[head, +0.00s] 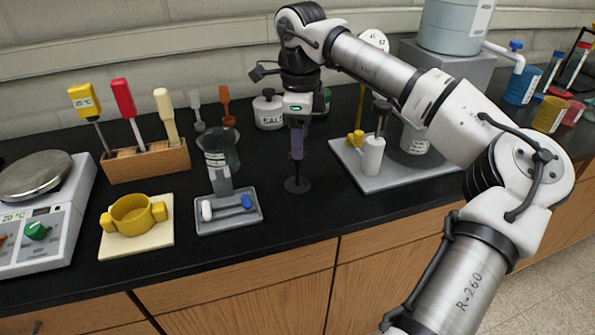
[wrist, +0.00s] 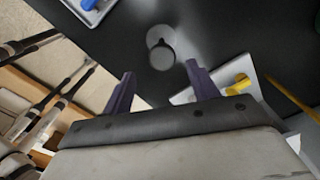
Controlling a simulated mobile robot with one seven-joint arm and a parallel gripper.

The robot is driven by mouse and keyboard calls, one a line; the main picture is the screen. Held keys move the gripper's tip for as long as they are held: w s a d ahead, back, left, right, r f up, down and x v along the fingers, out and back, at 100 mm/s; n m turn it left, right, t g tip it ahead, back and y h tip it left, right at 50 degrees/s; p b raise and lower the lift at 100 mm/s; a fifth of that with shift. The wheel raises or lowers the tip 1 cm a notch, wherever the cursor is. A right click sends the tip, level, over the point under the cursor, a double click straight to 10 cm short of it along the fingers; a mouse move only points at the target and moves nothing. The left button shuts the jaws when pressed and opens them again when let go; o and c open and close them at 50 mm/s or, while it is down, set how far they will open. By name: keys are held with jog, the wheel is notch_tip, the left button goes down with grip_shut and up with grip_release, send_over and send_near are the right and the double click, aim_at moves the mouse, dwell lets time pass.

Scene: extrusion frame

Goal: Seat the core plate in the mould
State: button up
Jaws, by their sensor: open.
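Nothing in view is marked as the core plate or the mould, and I cannot tell for certain which they are. A dark round piece with a flat disc (head: 297,186) stands on the black worktop directly below my gripper (head: 297,156). In the wrist view, its grey round top (wrist: 162,57) shows just beyond the gap between the purple fingers of my gripper (wrist: 160,70). The fingers are apart with nothing between them. A yellow two-handled ring-shaped vessel (head: 133,215) sits on a cream board (head: 145,250) at the left.
A grey tray (head: 230,222) holding white and blue pieces lies left of my gripper, with a beaker (head: 220,150) behind it. A pale tray (head: 400,182) with a white cylinder (head: 373,155) and yellow piece (head: 355,138) stands right. A wooden tool block (head: 147,162) and scale (head: 40,215) stand left.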

jog(key=shift+w+a+f+p, duration=0.15)
jog(key=shift+f+p, duration=0.45)
jog(key=shift+f, duration=1.15)
jog(key=shift+w+a+f+p, duration=0.1)
jog(key=shift+f+p, duration=0.45)
jog(key=shift+f, duration=1.15)
jog(key=c, duration=1.1)
jog(key=shift+r, duration=0.1)
notch_tip(320, 180, up, 20)
jog(key=b, duration=0.3)
